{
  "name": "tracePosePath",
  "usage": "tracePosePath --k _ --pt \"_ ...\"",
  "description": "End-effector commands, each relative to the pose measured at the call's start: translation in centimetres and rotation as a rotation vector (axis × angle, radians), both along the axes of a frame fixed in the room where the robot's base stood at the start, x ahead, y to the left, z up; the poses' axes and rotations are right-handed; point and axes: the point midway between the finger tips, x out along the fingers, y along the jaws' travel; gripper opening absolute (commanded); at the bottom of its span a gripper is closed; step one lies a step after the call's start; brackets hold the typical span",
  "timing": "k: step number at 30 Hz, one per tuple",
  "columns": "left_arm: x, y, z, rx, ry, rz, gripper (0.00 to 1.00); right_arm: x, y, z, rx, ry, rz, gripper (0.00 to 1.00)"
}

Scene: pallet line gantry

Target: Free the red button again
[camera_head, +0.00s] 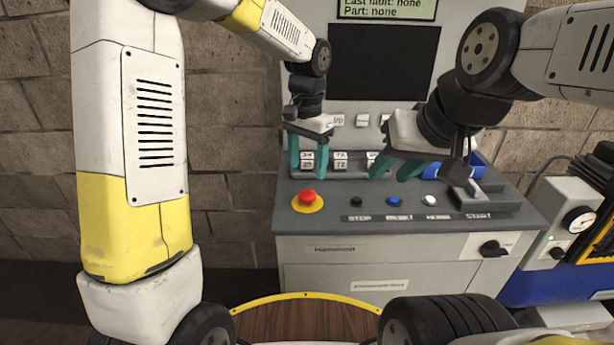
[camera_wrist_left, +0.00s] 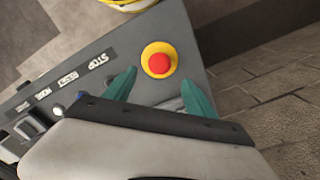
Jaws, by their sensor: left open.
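The red button (camera_head: 307,197) sits on a round yellow base at the left end of the grey console top. Whether the button is pressed in or raised I cannot tell.
Black, blue and white buttons (camera_head: 394,201) stand in a row right of the red one, above labels such as STOP and START. Several keys (camera_head: 341,160) lie behind. A dark screen (camera_head: 384,62) rises at the back. A rotary switch (camera_head: 493,249) is on the front.

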Motion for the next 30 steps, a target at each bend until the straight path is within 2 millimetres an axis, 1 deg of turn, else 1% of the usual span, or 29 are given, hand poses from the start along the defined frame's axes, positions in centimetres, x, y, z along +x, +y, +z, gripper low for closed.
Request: tracePosePath --k 9,12,18,25,26,30 --pt "-0.1 0.0 -4.9 0.002 0.004 0.000 0.64 0.0 0.0 0.0 0.000 0.000 0.000 0.36" --pt "-0.1 0.0 -6.2 0.001 0.004 0.000 0.64 0.0 0.0 0.0 0.000 0.001 0.000 0.36" --pt "0.0 0.0 -7.4 0.001 0.002 0.001 0.64 0.0 0.0 0.0 0.000 0.001 0.000 0.36" --pt "0.0 0.0 -7.5 0.001 0.001 0.001 0.64 0.0 0.0 0.0 0.000 0.000 0.000 0.36" --pt "0.0 0.0 -7.5 0.001 0.001 0.001 0.60 0.0 0.0 0.0 0.000 0.000 0.000 0.36" --pt "0.0 0.0 -7.5 0.001 0.001 0.001 0.33 0.0 0.0 0.0 0.000 0.000 0.000 0.36"
